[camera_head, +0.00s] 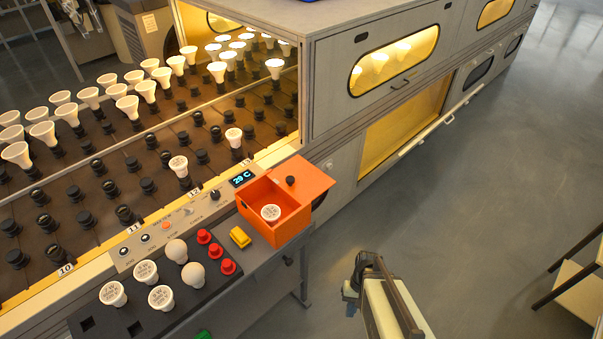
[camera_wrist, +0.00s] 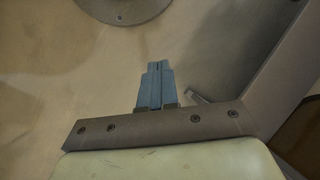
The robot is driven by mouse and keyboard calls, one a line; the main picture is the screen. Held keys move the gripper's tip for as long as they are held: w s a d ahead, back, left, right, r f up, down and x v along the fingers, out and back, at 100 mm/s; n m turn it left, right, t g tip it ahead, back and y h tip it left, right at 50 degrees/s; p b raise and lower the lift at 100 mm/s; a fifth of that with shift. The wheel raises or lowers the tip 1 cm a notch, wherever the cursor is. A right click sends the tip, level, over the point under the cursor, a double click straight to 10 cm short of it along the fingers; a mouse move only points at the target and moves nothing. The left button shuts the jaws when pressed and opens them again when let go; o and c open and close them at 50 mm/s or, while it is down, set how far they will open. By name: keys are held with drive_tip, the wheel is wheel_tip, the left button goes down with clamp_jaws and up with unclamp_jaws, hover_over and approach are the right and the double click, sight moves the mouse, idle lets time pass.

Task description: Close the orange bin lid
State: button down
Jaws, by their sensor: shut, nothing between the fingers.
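The orange bin (camera_head: 284,232) stands beside the control panel, to the right of the bulb rack. Its orange lid (camera_head: 305,178), with a black knob (camera_head: 291,181), covers only the back right part of the bin. The front left part is open, and a white bulb (camera_head: 271,212) shows inside. My gripper (camera_wrist: 155,68) is shut and empty in the wrist view, with its blue-grey fingers together. In the head view my arm is at the lower right, apart from the bin, and the fingertips are hard to make out. The wrist view does not show the bin.
A yellow block (camera_head: 240,237) and several red buttons (camera_head: 228,267) are left of the bin. Several loose bulbs (camera_head: 161,297) stand on the dark panel. The grey cabinet (camera_head: 335,150) rises behind the bin.

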drive_tip(key=w+r+n+t+y, duration=0.2)
drive_tip(key=w+r+t+y, duration=0.3)
drive_tip(key=w+r, duration=2.6)
drive_tip(key=a+r+n, duration=0.7)
drive_tip(key=a+r, duration=0.1)
drive_tip(key=r, duration=0.5)
approach(302, 182)
drive_tip(key=w+a+f, duration=0.2)
drive_tip(key=f, duration=0.1)
drive_tip(key=shift+w+a+f, duration=0.1)
drive_tip(key=shift+w+f, duration=0.05)
drive_tip(key=shift+w, duration=0.25)
drive_tip(key=shift+s+a+f, duration=0.1)
drive_tip(key=shift+s+a, duration=0.35)
drive_tip(key=shift+a, duration=0.15)
drive_tip(key=shift+s+a+f, duration=0.15)
drive_tip(key=shift+s+a, duration=0.3)
drive_tip(key=shift+a, duration=0.15)
drive_tip(key=shift+s+a, duration=0.3)
drive_tip(key=shift+a, duration=0.2)
